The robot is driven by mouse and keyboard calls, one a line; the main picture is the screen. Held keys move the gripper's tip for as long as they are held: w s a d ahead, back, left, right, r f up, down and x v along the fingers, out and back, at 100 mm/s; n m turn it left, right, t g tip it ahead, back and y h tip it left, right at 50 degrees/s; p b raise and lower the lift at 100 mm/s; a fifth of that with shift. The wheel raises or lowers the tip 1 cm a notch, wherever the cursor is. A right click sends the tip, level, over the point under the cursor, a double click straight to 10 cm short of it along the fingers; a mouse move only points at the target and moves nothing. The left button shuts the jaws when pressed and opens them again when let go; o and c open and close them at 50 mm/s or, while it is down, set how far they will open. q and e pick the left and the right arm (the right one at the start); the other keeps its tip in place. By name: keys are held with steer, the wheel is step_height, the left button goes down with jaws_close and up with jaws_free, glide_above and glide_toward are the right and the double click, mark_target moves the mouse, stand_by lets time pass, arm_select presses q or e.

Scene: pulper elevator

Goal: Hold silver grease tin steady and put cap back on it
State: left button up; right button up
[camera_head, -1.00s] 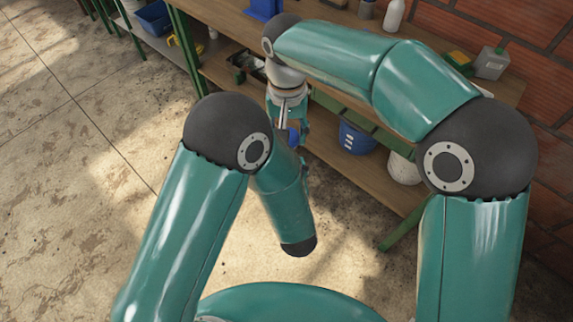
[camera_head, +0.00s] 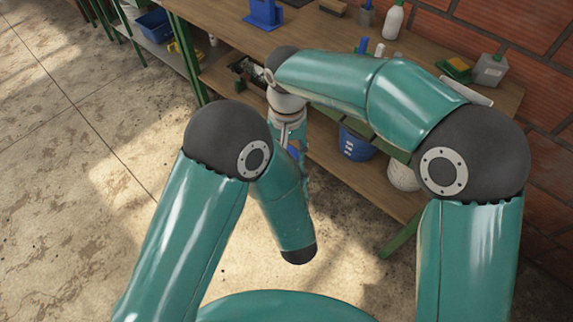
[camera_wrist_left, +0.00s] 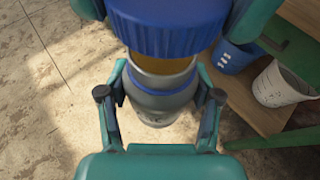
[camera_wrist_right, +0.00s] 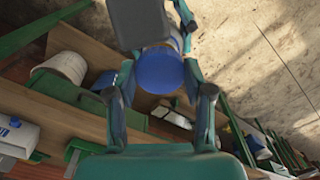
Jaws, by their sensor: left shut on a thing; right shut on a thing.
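The silver grease tin (camera_wrist_left: 160,103) is between the fingers of my left gripper (camera_wrist_left: 162,84), which is shut on it in the left wrist view. Its mouth faces up and yellowish grease shows inside. The ridged blue cap (camera_wrist_left: 166,30) hangs above the tin, apart from it as far as I can see, and hides part of the mouth. My right gripper (camera_wrist_right: 160,75) is shut on the cap, whose round blue top (camera_wrist_right: 160,72) shows in the right wrist view. In the head view the arms mostly hide the tin; a little blue (camera_head: 293,153) shows beside the grippers.
A wooden workbench (camera_head: 300,38) with a lower shelf stands behind the grippers. A blue bucket (camera_head: 355,145) and a white bucket (camera_head: 402,176) are on that shelf. A white bottle (camera_head: 393,20) stands on top. Concrete floor (camera_head: 80,180) is clear at the left.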

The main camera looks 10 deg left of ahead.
stand_by(0.4)
steer(key=shift+f, duration=0.95)
steer(key=shift+f, duration=0.55)
steer(key=m, duration=0.5)
steer(key=shift+a, duration=0.1)
steer(key=m, duration=0.6)
steer(key=shift+w+m, duration=0.1)
steer(key=shift+m, duration=0.2)
steer(key=m, duration=0.6)
steer(key=shift+a, duration=0.1)
steer(key=m, duration=0.4)
steer(key=shift+w+m, duration=0.15)
steer(key=shift+m, duration=0.15)
steer(key=m, duration=0.4)
